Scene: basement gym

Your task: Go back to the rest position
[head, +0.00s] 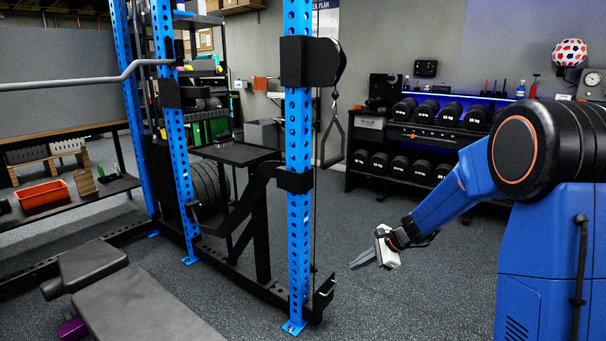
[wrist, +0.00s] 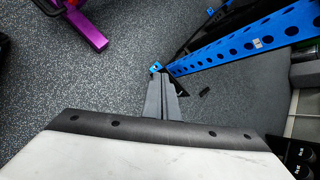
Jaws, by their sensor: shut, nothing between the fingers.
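My gripper (head: 364,260) shows right of centre in the head view, at the end of my blue arm, which reaches out to the left and down. Its grey fingers are together with nothing between them. It is held in the air over the dark floor, right of the blue rack post (head: 299,200) and apart from it. In the wrist view the closed fingers (wrist: 163,97) point toward the floor and the foot of a blue perforated beam (wrist: 245,40).
A black bench (head: 140,305) lies at the lower left. A dumbbell rack (head: 400,135) stands at the back wall. A cable handle (head: 333,140) hangs beside the post. An orange tray (head: 42,194) sits on a shelf at left. Speckled floor (head: 430,290) is free around my gripper.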

